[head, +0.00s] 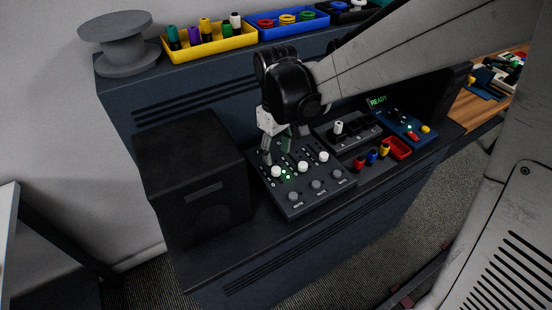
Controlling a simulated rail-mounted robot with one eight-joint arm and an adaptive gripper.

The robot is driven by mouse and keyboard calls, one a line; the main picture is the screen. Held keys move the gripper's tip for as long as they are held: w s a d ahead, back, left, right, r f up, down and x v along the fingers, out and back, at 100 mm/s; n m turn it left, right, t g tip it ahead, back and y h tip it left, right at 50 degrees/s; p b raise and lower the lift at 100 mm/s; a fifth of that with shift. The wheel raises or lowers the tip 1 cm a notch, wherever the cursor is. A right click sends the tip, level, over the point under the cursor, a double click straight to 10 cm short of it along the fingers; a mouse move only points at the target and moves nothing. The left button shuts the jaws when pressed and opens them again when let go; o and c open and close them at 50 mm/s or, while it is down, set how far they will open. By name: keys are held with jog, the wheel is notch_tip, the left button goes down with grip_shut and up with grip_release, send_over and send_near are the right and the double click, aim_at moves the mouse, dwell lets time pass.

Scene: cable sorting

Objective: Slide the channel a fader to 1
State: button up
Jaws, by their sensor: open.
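The mixer panel (312,205) lies on the dark console. It carries three white fader caps: the left one (276,171), the middle one (302,167) and the right one (323,157). All three sit toward the near end of their slots. Channel letters are too small to read; a "0" seems to show beside the left cap. My gripper (283,150) is open and empty, pointing down over the far part of the panel, behind the left and middle caps. It hides the far ends of those slots. I cannot tell whether it touches the panel.
Mute knobs (316,184) line the panel's near edge. A black speaker box (192,178) stands close on the left. Bins stand on the shelf behind.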

aim_at(277, 170)
jog(key=shift+r, duration=2.65)
jog(key=shift+d, duration=0.1)
jog(key=s+d+r+m+t, duration=0.3)
jog(key=s+d+m, duration=0.1)
jog(key=s+d, duration=0.3)
jog(key=s+d+r+m+t, duration=0.3)
jog(key=s+d+t, duration=0.1)
jog(key=s+d, duration=0.4)
jog(key=shift+s+d+m, duration=0.25)
jog(key=shift+s+m, duration=0.15)
dwell(0.6)
